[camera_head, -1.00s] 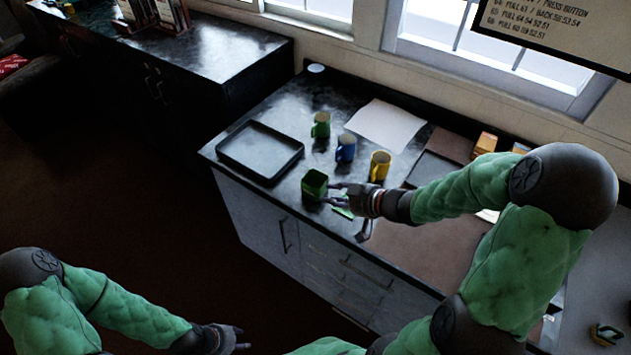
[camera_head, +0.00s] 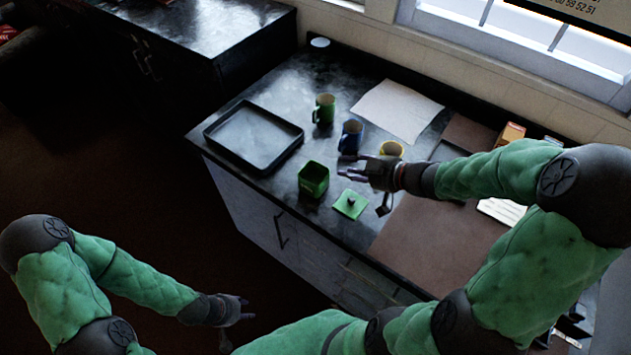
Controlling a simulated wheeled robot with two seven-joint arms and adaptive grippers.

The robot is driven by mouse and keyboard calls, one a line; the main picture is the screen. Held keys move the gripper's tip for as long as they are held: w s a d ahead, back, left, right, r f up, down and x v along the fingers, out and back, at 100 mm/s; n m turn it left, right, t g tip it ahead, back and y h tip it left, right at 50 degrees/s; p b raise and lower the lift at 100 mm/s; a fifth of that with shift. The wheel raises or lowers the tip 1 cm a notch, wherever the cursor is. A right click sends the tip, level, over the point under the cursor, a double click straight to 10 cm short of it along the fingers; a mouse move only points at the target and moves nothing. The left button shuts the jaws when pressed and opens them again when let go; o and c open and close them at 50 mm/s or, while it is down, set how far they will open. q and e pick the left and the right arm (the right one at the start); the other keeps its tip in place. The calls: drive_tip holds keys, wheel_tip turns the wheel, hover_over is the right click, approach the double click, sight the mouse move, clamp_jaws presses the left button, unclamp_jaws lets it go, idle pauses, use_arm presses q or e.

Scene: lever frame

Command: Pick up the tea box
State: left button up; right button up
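A green open-topped box (camera_head: 313,180), which looks like the tea box, stands upright near the front edge of the dark counter. A green square lid (camera_head: 350,204) with a dark knob lies flat to its right. My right gripper (camera_head: 343,168) is above the counter, to the right of the box and behind the lid. Its fingers are apart and empty, and it does not appear to touch the box. My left gripper (camera_head: 250,308) is low in front of the counter, away from the objects. Its fingers look apart with nothing between them.
A black tray (camera_head: 254,137) lies left of the box. A green mug (camera_head: 324,108), a blue mug (camera_head: 350,136) and a yellow mug (camera_head: 391,150) stand behind it. White paper (camera_head: 397,110) lies at the back. An orange box (camera_head: 511,135) stands at the back right, partly hidden by my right arm.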

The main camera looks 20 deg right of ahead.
sight(321, 165)
drive_tip(key=b+x, duration=0.2)
drive_tip(key=x, duration=0.2)
drive_tip(key=b+x, duration=0.2)
drive_tip(key=x, duration=0.2)
drive_tip(key=d+f+b+x, duration=0.1)
drive_tip(key=b+x, duration=0.1)
drive_tip(key=x, duration=0.1)
drive_tip(key=shift+w+a+f, duration=0.2)
drive_tip(key=shift+w+a, duration=0.05)
use_arm(q)
wheel_tip(321, 165, down, 7)
drive_tip(key=shift+w+d, duration=0.2)
drive_tip(key=shift+w, duration=0.15)
drive_tip(key=shift+r, duration=0.15)
use_arm(e)
drive_tip(key=shift+w+r, duration=0.1)
clamp_jaws()
